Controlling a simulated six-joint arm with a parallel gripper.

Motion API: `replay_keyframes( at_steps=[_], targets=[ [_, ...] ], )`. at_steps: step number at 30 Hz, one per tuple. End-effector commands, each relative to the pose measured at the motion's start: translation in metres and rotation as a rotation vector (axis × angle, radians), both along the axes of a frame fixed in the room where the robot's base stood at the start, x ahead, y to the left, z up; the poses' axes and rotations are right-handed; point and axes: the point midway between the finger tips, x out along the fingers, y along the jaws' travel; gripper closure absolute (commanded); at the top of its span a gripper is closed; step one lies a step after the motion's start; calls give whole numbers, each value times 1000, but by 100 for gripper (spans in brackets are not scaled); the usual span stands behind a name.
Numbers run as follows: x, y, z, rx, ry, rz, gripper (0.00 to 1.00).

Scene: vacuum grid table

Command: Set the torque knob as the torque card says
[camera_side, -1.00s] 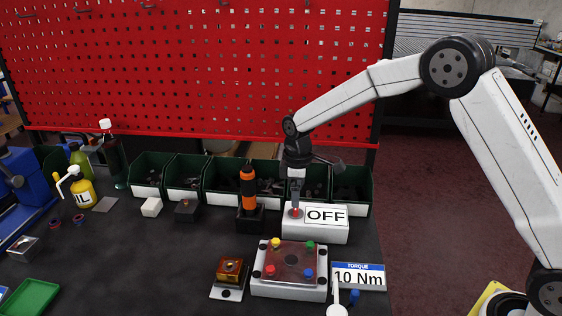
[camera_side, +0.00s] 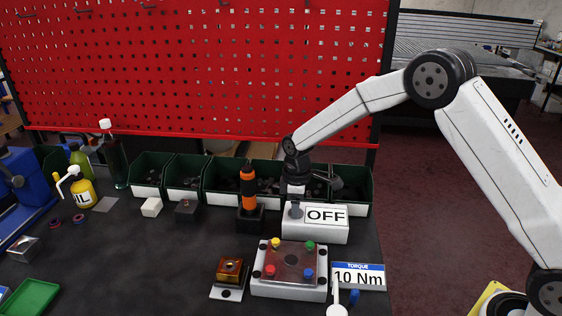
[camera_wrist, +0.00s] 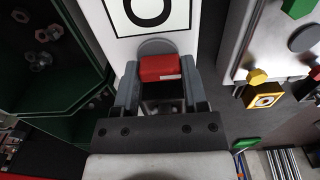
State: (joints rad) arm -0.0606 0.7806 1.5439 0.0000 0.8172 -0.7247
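The torque card (camera_side: 358,277) lies flat at the bench's front right and reads "TORQUE 10 Nm". The white knob box (camera_side: 316,235) stands behind it, with a label (camera_side: 326,215) that reads "OFF". The red knob (camera_wrist: 160,68) sits on a grey round base on this box and has a small white mark. My gripper (camera_wrist: 160,82) is down at the knob, one finger on each side of it; I cannot tell whether they press on it. In the side view my gripper (camera_side: 295,212) hides the knob.
A white box with several coloured buttons (camera_side: 289,284) stands in front of the knob box. An orange-handled tool (camera_side: 249,190) stands upright just left of it. Green bins (camera_side: 222,180) line the back. A small relay-like block (camera_side: 229,270) sits front left of the button box.

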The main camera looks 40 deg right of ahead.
Motion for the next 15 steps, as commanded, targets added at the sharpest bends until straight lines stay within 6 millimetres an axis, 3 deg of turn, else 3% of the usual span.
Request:
replay_keyframes(
  at_steps=[1,2,15],
  targets=[
    [0,0,0,0,0,0,91],
    [0,0,0,0,0,0,100],
    [0,0,1,0,0,-70,100]
  ],
)
